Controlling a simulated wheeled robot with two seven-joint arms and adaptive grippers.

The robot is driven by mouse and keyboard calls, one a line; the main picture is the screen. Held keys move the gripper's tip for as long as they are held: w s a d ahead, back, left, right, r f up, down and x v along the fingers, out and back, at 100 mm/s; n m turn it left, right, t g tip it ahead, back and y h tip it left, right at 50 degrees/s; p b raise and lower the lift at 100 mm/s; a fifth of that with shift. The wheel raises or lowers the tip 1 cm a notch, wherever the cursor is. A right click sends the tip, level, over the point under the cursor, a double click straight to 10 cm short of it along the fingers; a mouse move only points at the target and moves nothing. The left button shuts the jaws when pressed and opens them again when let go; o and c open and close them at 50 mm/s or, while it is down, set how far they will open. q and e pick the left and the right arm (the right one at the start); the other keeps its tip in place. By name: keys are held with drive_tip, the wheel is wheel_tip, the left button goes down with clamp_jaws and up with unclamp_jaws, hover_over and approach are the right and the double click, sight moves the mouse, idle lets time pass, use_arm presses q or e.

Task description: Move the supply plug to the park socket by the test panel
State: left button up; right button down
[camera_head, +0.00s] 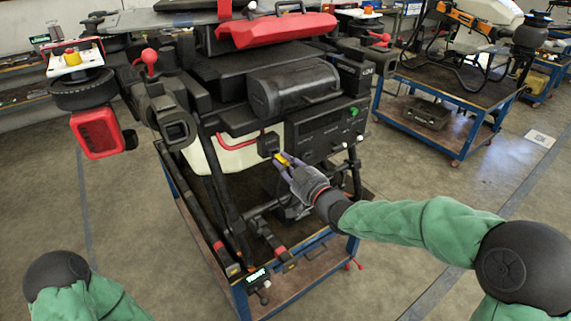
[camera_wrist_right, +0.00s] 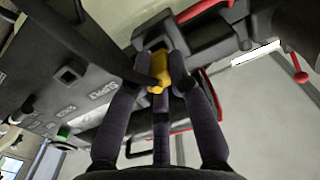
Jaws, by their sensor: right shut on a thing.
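My right gripper (camera_head: 289,162) reaches in from the right to the front of the drone (camera_head: 240,90). In the right wrist view its fingers (camera_wrist_right: 165,85) are shut on the yellow supply plug (camera_wrist_right: 158,70). The yellow plug (camera_head: 282,158) also shows between the fingertips in the head view. I cannot tell whether the plug is seated in the block. The park socket is not clearly made out. My left arm shows at the lower left, but its gripper is out of view.
The drone stands on a blue-framed cart (camera_head: 297,282) with a wooden shelf. Another blue cart (camera_head: 440,100) with equipment stands behind at the right. The floor between the carts is free.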

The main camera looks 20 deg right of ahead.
drive_tip(key=shift+b, duration=0.75)
idle(1.2)
drive_tip(key=shift+x, duration=1.25)
drive_tip(key=c, duration=1.1)
unclamp_jaws()
drive_tip(key=shift+o, duration=0.2)
drive_tip(key=v, duration=1.2)
